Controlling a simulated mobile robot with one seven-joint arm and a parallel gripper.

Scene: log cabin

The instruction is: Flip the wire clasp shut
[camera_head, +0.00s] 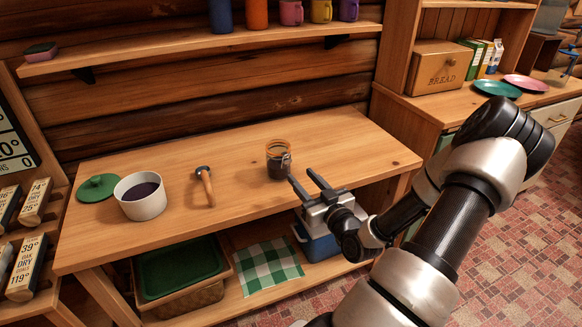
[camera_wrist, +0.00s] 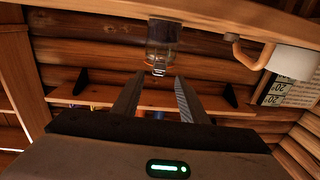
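A small glass jar (camera_head: 278,163) with an orange rim and dark contents stands upright on the wooden workbench (camera_head: 240,215). In the wrist view, which is turned over, the jar (camera_wrist: 163,38) hangs from the top. A small bright metal piece, likely the wire clasp (camera_wrist: 158,70), shows at its end, between my fingertips as seen there. The clasp's exact position is too small to tell. My gripper (camera_head: 300,175) is open and empty, just right of the jar at the bench's front side, its fingers pointing towards it. It also shows in the wrist view (camera_wrist: 159,77).
A wooden-handled tool (camera_head: 207,187), a white pot (camera_head: 142,206) with dark purple contents and a green lid (camera_head: 97,188) lie left of the jar. A shelf with mugs (camera_head: 200,49) hangs above. A bread box (camera_head: 427,68) stands right. The bench right of the jar is clear.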

